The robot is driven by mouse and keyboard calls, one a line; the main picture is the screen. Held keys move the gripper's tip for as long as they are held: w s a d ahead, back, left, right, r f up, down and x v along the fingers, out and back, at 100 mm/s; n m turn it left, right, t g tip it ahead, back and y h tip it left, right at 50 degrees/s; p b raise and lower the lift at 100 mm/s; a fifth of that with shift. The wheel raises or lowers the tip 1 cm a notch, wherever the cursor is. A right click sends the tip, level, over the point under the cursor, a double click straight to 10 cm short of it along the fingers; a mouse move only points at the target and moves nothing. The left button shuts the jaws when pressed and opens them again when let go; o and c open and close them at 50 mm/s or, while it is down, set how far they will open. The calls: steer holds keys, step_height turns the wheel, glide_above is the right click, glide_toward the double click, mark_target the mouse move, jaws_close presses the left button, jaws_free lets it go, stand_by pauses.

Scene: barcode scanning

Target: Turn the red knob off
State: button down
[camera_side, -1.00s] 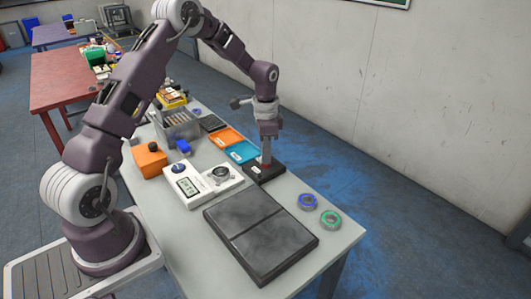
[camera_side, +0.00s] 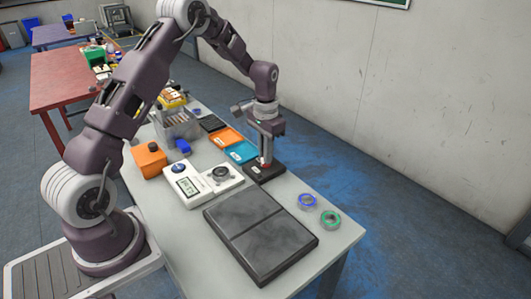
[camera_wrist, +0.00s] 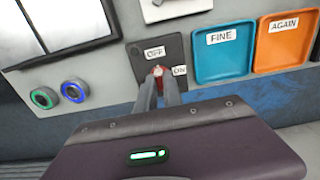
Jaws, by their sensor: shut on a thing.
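The red knob (camera_wrist: 158,71) sits on a small black box (camera_wrist: 177,48) labelled OFF at the top and ON at the right in the wrist view. My gripper (camera_wrist: 158,76) is shut on the red knob, with a finger on each side of it. The fingers hide part of the knob. In the side view the black box (camera_side: 279,174) lies near the table's far edge, and my gripper (camera_side: 266,162) points straight down onto it. The knob's pointer is too small to read for certain.
A blue tray (camera_wrist: 222,52) labelled FINE and an orange tray (camera_wrist: 283,40) labelled AGAIN lie beside the box. A white scale (camera_side: 202,183), a large dark double plate (camera_side: 240,232), and blue (camera_side: 307,201) and green (camera_side: 330,219) rings share the table.

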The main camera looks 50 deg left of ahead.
steer(key=shift+w+r, duration=0.1)
steer(key=c, duration=1.5)
jaws_free()
step_height(320, 180, up, 7)
steer(key=s+d+r+t, duration=0.1)
steer(key=s+d+r, duration=0.45)
steer(key=r, duration=0.25)
steer(key=s+d+r+t, duration=0.2)
steer(key=s+d+r, duration=0.2)
steer(key=s+r, duration=0.25)
steer(key=s+d+t, duration=0.1)
steer(key=s+d, duration=0.1)
steer(key=s, duration=0.4)
steer(key=s+d, duration=0.1)
steer(key=s, duration=0.5)
steer(key=s+d+r+t, duration=0.1)
steer(key=s+d, duration=0.1)
steer(key=s, duration=0.4)
steer(key=shift+d+r+t, duration=0.1)
steer(key=shift+d+t, duration=0.2)
steer(key=shift+d, duration=0.05)
